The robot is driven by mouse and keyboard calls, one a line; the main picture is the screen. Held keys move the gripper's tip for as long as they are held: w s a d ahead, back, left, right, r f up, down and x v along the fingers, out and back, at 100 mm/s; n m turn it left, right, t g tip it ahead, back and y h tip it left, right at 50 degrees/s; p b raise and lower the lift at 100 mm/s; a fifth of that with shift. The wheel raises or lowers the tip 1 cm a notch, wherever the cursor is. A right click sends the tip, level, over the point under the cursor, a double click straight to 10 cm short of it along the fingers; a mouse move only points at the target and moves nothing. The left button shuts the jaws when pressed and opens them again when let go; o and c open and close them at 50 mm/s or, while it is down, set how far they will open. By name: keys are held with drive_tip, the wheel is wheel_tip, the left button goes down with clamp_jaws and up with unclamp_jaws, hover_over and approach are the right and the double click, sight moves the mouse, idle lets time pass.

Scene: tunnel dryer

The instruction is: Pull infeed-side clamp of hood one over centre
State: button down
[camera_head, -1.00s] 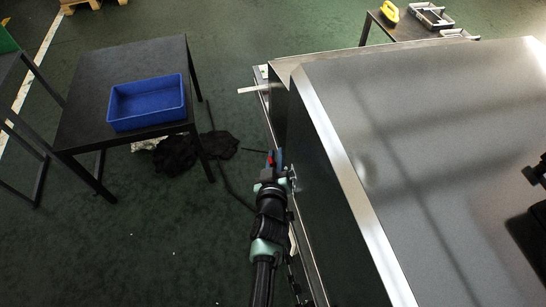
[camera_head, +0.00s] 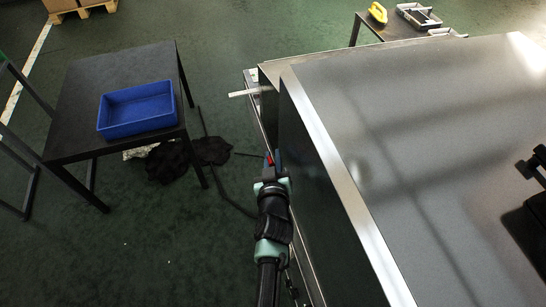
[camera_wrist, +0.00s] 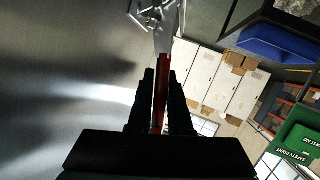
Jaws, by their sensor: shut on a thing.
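The hood (camera_head: 430,130) is a large grey metal box filling the right of the head view, with a bright edge strip. My gripper (camera_head: 271,170) is at the hood's left side wall, and a small red part shows at its tip. In the wrist view my gripper (camera_wrist: 160,95) is shut on a red clamp handle (camera_wrist: 162,75), which lies between the two dark fingers. Bright metal clamp parts (camera_wrist: 158,18) show beyond the handle at the top of the wrist view. The exact lever angle cannot be told, and my gripper hides much of the clamp in the head view.
A dark table (camera_head: 75,105) with a blue bin (camera_head: 137,108) stands left. Black cloth (camera_head: 175,160) lies on the floor beside it. A pale bar (camera_head: 248,93) sticks out left from the hood's far corner. A small table with a yellow item (camera_head: 377,12) stands behind.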

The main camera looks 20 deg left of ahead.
drive_tip(key=c, duration=0.8)
unclamp_jaws()
drive_tip(key=shift+c, duration=0.2)
drive_tip(key=shift+s+a, duration=0.1)
